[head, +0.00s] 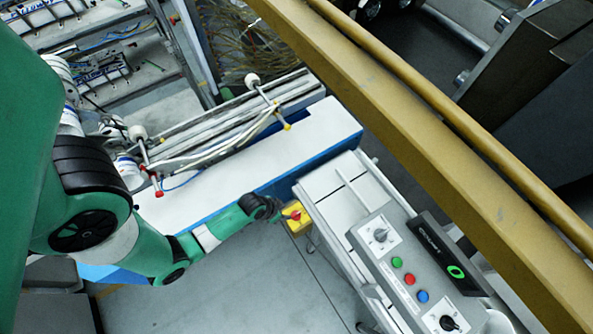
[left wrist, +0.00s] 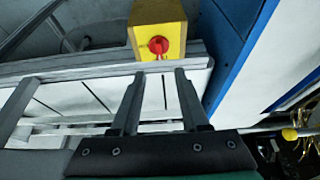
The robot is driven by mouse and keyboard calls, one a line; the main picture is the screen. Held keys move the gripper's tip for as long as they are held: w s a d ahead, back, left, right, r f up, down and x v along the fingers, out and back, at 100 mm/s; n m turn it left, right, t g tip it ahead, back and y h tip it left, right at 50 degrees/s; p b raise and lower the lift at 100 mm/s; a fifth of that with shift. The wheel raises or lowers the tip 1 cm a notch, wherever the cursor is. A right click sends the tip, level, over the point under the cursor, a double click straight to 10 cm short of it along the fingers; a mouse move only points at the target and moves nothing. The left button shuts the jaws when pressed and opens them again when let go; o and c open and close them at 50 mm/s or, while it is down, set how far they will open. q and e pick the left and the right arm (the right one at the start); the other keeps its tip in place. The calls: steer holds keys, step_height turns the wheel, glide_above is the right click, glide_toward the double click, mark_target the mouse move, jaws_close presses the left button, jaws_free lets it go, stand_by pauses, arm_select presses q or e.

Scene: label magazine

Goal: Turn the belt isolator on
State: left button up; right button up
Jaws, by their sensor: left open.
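The belt isolator is a yellow box (head: 298,226) with a red rotary knob (head: 293,214), mounted at the near left end of the conveyor. In the left wrist view the yellow box (left wrist: 155,14) is at the top centre, with its red knob (left wrist: 158,46) facing the camera. My left gripper (head: 281,213) is beside the knob in the head view. In the left wrist view its two fingers (left wrist: 157,76) are open and empty, pointing at the knob and apart from it. The knob's exact setting is too small to tell. My right gripper is not in view.
A grey control panel (head: 408,262) with green, red and blue buttons and black dials stands to the right. A white-topped blue bench (head: 228,180) lies behind my left forearm. A yellow beam (head: 420,125) crosses the upper right. Grey floor (head: 265,290) is open below.

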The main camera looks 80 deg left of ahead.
mark_target(296, 214)
arm_select(q)
steer(key=b+x, duration=0.8)
steer(key=x, duration=0.2)
steer(key=shift+d+f+b, duration=0.15)
steer(key=shift+b, duration=0.2)
steer(key=shift+w+f, duration=0.35)
steer(key=shift+f, duration=0.15)
jaws_close()
